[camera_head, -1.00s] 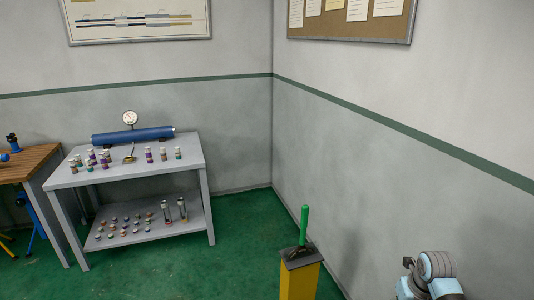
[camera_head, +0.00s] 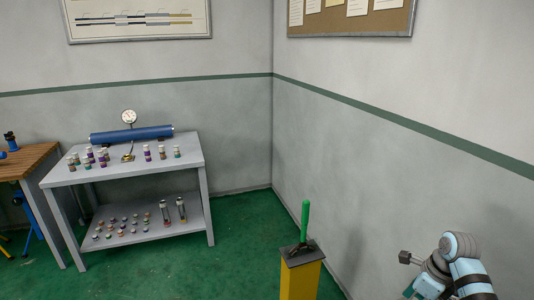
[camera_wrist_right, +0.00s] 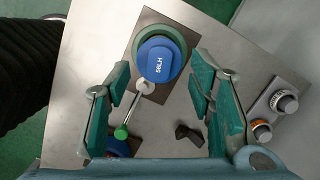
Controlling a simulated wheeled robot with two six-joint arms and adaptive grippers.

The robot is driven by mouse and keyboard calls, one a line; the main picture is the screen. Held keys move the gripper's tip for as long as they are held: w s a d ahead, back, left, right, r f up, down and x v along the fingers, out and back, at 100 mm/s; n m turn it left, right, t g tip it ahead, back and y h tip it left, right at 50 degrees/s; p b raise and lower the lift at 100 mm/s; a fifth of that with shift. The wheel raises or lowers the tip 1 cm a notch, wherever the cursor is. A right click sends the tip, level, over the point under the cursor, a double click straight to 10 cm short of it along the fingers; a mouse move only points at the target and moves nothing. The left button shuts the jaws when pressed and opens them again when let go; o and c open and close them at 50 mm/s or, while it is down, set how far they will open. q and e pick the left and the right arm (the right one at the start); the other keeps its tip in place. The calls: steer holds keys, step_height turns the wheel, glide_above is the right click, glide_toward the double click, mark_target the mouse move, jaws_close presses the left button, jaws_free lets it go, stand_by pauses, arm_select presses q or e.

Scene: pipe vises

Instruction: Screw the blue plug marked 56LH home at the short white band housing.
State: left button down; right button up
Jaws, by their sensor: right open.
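The blue plug marked 56LH (camera_wrist_right: 157,66) shows in the right wrist view, seen from above within a green ring (camera_wrist_right: 180,48) on a brown plate (camera_wrist_right: 149,20). I cannot tell how deep it sits, and I cannot make out a white band here. My right gripper (camera_wrist_right: 159,72) is open, with its green-padded fingers to the left and right of the plug and a gap on both sides. It holds nothing. My left gripper is in neither view.
A green-tipped lever (camera_wrist_right: 134,108) and a black wing-shaped piece (camera_wrist_right: 188,133) lie near the fingers. A two-knob block (camera_wrist_right: 274,115) stands right. In the head view, a grey table (camera_head: 185,152) holds a blue cylinder (camera_head: 130,134); a yellow post (camera_head: 301,280) stands ahead.

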steer(key=shift+f+n+b, duration=0.3)
steer(key=shift+f+n, duration=0.1)
steer(key=shift+n, duration=0.3)
steer(key=shift+r, duration=0.2)
steer(key=shift+b+x, duration=0.55)
steer(key=shift+x, duration=0.45)
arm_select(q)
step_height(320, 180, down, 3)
arm_select(e)
steer(key=shift+s+d, duration=0.15)
steer(key=shift+d, duration=0.05)
steer(key=shift+a, duration=0.1)
steer(key=shift+a+r, duration=0.1)
steer(key=shift+a, duration=0.1)
jaws_close()
